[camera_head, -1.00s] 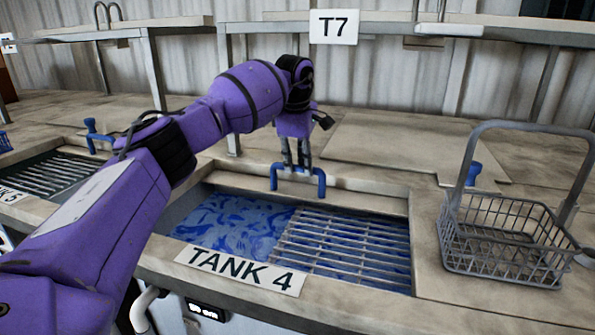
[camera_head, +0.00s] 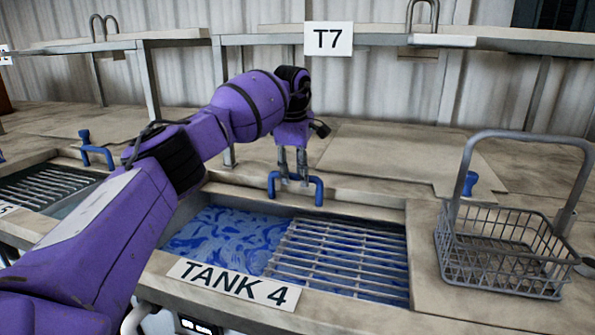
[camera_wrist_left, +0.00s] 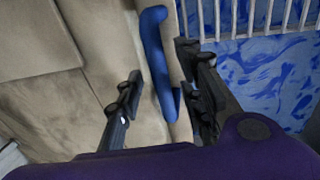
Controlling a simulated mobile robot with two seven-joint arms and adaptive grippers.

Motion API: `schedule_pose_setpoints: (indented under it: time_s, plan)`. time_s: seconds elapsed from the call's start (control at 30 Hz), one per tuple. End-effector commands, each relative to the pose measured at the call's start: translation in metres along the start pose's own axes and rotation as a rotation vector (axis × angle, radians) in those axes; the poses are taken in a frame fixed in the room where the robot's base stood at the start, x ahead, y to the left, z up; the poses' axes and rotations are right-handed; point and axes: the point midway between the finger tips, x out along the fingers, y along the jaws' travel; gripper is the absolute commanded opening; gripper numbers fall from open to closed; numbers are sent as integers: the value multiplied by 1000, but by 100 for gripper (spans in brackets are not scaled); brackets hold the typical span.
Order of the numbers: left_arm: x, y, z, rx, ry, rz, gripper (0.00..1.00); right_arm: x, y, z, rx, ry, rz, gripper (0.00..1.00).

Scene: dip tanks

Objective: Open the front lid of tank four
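Tank four, labelled TANK 4 (camera_head: 233,284), stands uncovered at its front, with mottled blue liquid (camera_head: 222,232) and a slatted grate (camera_head: 340,262) showing. The blue handle (camera_head: 319,190) of the front lid is at the back edge of this opening; the lid's panel is hard to make out there. My left gripper (camera_head: 293,178) is at the handle, pointing down. In the left wrist view the blue handle (camera_wrist_left: 155,48) lies between the two separated fingers of my left gripper (camera_wrist_left: 160,98), with a gap beside it. My right gripper is out of view.
A wire basket (camera_head: 500,273) with a tall handle stands on the counter right of the tank. Another tank with a grate (camera_head: 50,187) and blue handle (camera_head: 97,152) is at left. A T7 sign (camera_head: 328,39) hangs on a raised shelf behind.

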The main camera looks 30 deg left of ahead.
Motion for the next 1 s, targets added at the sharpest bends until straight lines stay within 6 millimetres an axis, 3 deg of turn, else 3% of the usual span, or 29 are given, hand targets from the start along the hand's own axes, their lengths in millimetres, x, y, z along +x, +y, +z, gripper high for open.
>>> schedule_pose_setpoints:
  time_s: [0.27, 0.7, 1.0]
  plan:
    - [-12, 1, 0, 0, -1, 3, 35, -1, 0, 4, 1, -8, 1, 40]
    - [-99, 0, 0, 0, -1, 3, 35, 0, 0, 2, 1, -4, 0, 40]
    - [-120, 0, 0, 0, 0, 0, 35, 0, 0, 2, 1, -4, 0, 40]
